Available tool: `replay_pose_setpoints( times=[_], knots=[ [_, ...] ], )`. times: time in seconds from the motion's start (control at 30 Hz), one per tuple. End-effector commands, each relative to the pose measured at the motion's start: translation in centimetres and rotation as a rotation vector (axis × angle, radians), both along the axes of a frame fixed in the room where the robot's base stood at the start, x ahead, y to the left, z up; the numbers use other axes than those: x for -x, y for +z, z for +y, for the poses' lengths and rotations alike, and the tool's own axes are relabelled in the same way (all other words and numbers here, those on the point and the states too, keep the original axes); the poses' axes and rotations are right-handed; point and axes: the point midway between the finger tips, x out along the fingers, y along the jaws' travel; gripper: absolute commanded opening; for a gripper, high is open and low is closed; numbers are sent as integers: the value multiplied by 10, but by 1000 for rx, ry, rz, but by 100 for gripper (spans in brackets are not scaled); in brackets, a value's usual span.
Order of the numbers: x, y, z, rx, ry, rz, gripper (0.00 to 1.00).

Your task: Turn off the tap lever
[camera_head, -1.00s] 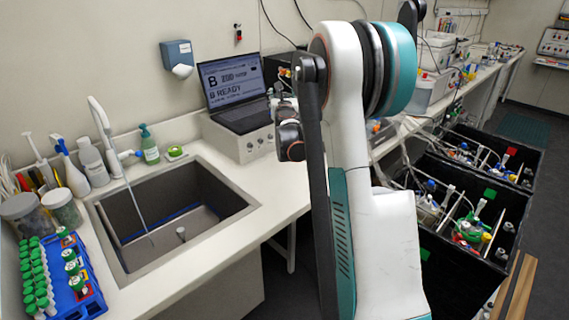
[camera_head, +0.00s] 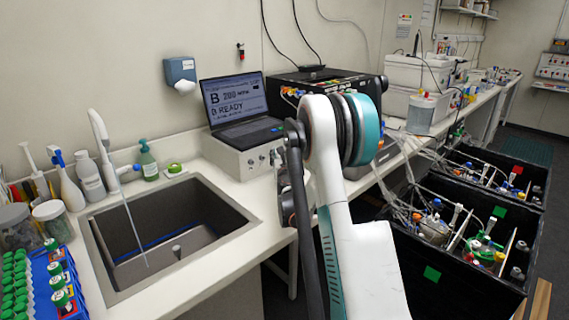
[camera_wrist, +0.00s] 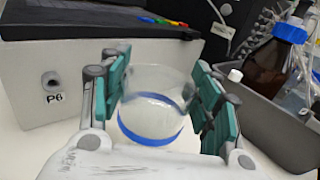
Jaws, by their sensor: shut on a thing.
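The white tap (camera_head: 99,128) stands at the back left of the sink (camera_head: 240,222), and a thin stream of water (camera_head: 134,232) runs from its spout into the basin. Its lever (camera_head: 128,170), with a blue tip, sticks out to the right of the tap body. In the wrist view my gripper (camera_wrist: 160,105) is shut on a clear glass vessel (camera_wrist: 155,90) with a blue band, its green pads on either side. The tap is not in the wrist view. In the head view my gripper is hidden behind my arm, well right of the tap.
A green soap bottle (camera_head: 148,160) stands right of the lever, and wash bottles (camera_head: 88,178) stand left of the tap. A blue rack (camera_head: 68,305) of green-capped tubes is at the front left. A laptop (camera_head: 235,105) sits on a grey unit. Black crates (camera_head: 440,268) stand at right.

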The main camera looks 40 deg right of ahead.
Motion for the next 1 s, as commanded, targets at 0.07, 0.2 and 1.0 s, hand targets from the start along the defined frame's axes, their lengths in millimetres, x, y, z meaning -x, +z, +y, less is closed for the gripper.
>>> replay_pose_setpoints(
  times=[0.07,0.2,1.0],
  knots=[
    [0,-16,0,0,0,0,14],
    [0,-23,0,0,0,0,14],
    [0,-23,0,0,0,0,78]
  ],
)
